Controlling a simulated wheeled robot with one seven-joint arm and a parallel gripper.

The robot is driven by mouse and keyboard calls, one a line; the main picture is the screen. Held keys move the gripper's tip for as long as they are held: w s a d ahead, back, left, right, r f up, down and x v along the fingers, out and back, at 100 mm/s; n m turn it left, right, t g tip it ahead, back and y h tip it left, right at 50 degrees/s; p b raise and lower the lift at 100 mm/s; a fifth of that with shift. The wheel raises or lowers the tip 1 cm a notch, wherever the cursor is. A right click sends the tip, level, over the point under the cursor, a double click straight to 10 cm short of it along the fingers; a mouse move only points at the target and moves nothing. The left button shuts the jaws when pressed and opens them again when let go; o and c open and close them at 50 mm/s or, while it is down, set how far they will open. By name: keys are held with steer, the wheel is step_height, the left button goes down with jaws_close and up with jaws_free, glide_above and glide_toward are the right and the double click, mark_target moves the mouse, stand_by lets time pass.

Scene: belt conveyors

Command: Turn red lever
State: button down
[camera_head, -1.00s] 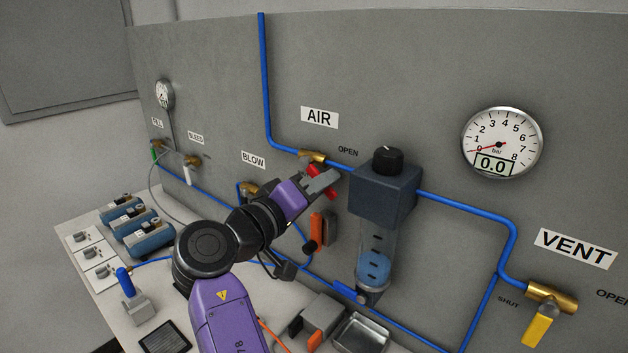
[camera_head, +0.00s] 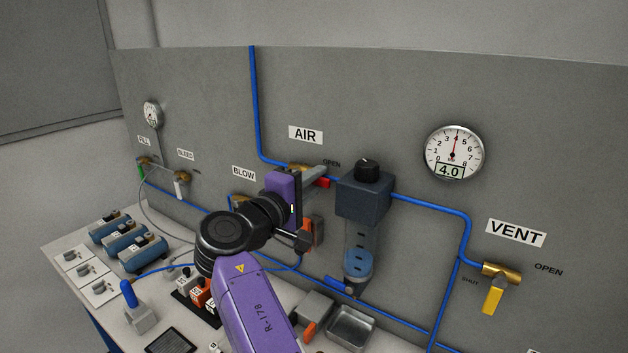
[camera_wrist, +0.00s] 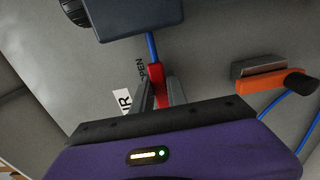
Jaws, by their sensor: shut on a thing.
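The red lever (camera_head: 324,183) is on the brass AIR valve (camera_head: 299,167) on the grey panel. It lies roughly along the blue pipe, its end toward the OPEN mark. My gripper (camera_head: 313,181) is shut on the red lever, and its fingers hide part of it in the head view. In the wrist view the red lever (camera_wrist: 157,76) shows between my two grey fingertips (camera_wrist: 161,94). The round gauge (camera_head: 453,152) reads 4.0 bar.
A dark regulator block (camera_head: 362,200) with a clear bowl stands just right of my gripper. An orange-handled item (camera_head: 309,236) is below. The VENT valve with a yellow lever (camera_head: 493,299) is at the right. A metal tray (camera_head: 352,328) sits on the bench.

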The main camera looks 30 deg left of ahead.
steer(key=shift+s+a, duration=0.1)
steer(key=shift+a, duration=0.05)
steer(key=c, duration=1.3)
jaws_free()
steer(key=shift+s+a+b, duration=0.15)
steer(key=shift+s+b, duration=0.35)
steer(key=shift+s, duration=1.45)
steer(key=shift+s+a+b, duration=0.1)
steer(key=shift+s+b, duration=0.35)
steer(key=shift+s, duration=1.45)
